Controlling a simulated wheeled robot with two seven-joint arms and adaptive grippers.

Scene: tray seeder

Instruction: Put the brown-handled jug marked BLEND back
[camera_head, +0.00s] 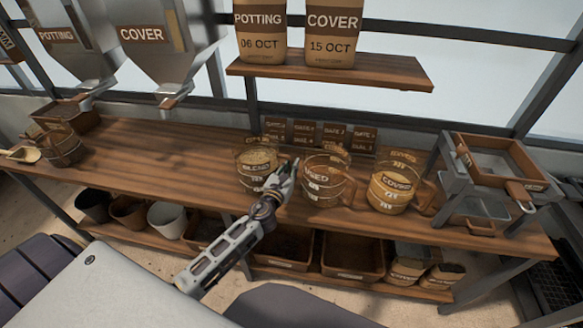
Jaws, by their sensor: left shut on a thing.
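The clear jug marked BLEND (254,170) is on or just above the wooden bench, left of the other jugs, and looks upright. It has brown bands and grainy brown contents. My left gripper (287,177) is at the jug's right side, shut on it, apparently at the handle. The gripper hides the handle and part of the jug's right side. I cannot tell whether the jug's base touches the bench. My right gripper is not in view.
A jug marked SEED (318,184) stands close right of the gripper, with the COVER jug (391,188) beyond it. Small labelled cards (305,133) stand behind. A sieve stand (495,165) is at the right. The bench's left middle (165,150) is clear. A shelf (330,72) overhangs the back.

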